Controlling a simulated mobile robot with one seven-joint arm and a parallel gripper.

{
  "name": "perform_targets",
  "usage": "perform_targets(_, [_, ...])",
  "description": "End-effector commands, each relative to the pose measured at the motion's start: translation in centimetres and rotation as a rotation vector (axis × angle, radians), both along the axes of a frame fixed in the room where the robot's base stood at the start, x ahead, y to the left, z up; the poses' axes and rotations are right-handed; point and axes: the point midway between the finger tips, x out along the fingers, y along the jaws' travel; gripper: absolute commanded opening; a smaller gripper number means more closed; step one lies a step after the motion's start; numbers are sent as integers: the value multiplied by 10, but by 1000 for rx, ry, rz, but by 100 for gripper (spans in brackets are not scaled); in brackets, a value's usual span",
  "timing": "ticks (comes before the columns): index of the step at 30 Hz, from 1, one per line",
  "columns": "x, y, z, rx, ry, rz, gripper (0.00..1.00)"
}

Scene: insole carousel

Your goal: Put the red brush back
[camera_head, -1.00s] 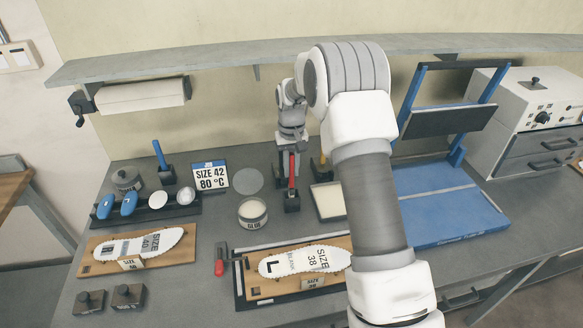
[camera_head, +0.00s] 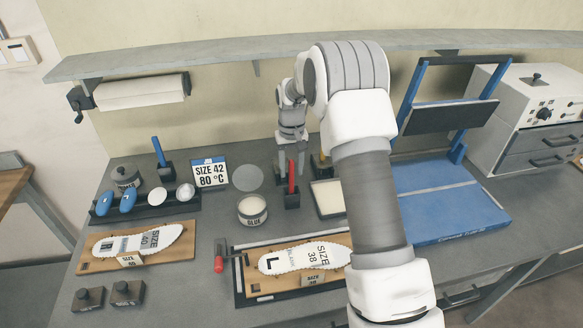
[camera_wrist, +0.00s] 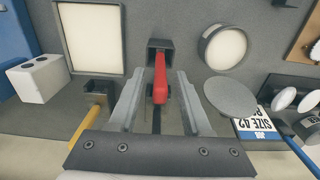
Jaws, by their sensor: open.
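The red brush (camera_head: 291,175) stands upright in a small black holder (camera_head: 292,200) near the back middle of the bench. In the wrist view the red brush (camera_wrist: 160,78) lies between the two fingers, with its holder (camera_wrist: 159,48) beyond it. My gripper (camera_wrist: 157,98) is open, with a gap on each side of the handle. In the head view my gripper (camera_head: 290,165) is at the brush, partly behind it. The brush's bristles are hidden in the holder.
A glue pot (camera_head: 252,211) stands left of the holder and a pale tray (camera_head: 328,198) right of it. A yellow-handled brush (camera_wrist: 91,122) and a size sign (camera_head: 210,174) are close by. A blue press (camera_head: 445,205) stands at the right.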

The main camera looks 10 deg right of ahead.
Motion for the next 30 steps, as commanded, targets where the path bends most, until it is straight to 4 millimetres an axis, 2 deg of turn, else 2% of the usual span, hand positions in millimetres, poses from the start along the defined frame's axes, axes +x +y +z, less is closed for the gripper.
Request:
perform_targets(4, [0, 0, 6, 0, -1, 0, 48])
perform_targets(8, [1, 0, 21, 0, -5, 0, 48])
perform_targets(18, [1, 0, 97, 0, -4, 0, 48])
perform_targets(21, [1, 0, 113, 0, -3, 0, 48])
perform_targets(26, [0, 0, 129, 0, -2, 0, 48])
perform_targets(30, [-8, 0, 146, -1, -17, 1, 48])
